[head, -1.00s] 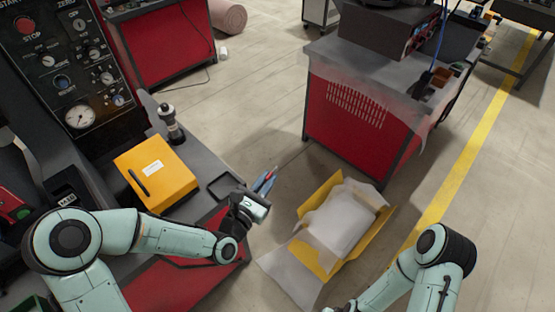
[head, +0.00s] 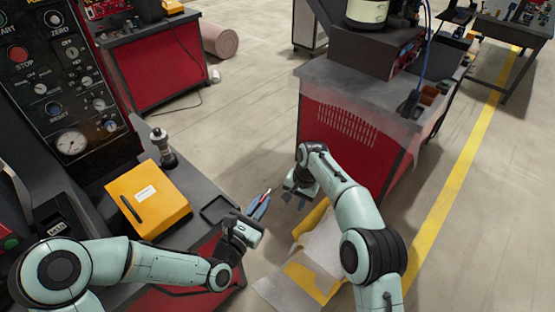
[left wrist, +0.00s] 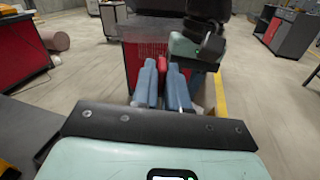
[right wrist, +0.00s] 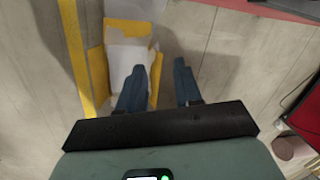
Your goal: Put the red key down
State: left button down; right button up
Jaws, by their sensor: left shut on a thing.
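My left gripper (head: 259,207) is shut on the red key (head: 267,192), of which only a small red part shows past the fingertips. In the left wrist view the key (left wrist: 162,63) sits between the blue fingers (left wrist: 162,85), and most of it is hidden. The gripper holds it beyond the edge of the grey-topped bench (head: 187,232), near a small dark tray (head: 217,208). My right gripper (head: 297,197) is open and empty, a little right of the left one. In the right wrist view its two fingers (right wrist: 158,88) are apart above the floor.
A yellow case (head: 150,198) and a dark cylindrical part (head: 163,150) stand on the left bench. A yellow box with white wrapping (head: 303,278) lies on the floor below my right arm. A red cabinet (head: 345,135) stands behind it. Open floor lies between bench and cabinet.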

jog(key=s+a+r+m+t, duration=0.1)
jog(key=s+a+r, duration=0.2)
jog(key=r, duration=0.8)
jog(key=s+a+r, duration=0.2)
jog(key=r, duration=1)
notch_tip(320, 180, down, 12)
jog(key=a, duration=0.1)
jog(key=shift+w+a, duration=0.4)
jog(key=shift+h, duration=0.3)
grip_shut()
pick_arm(q)
jog(key=c, duration=1.1)
grip_release()
jog(key=shift+f, duration=0.1)
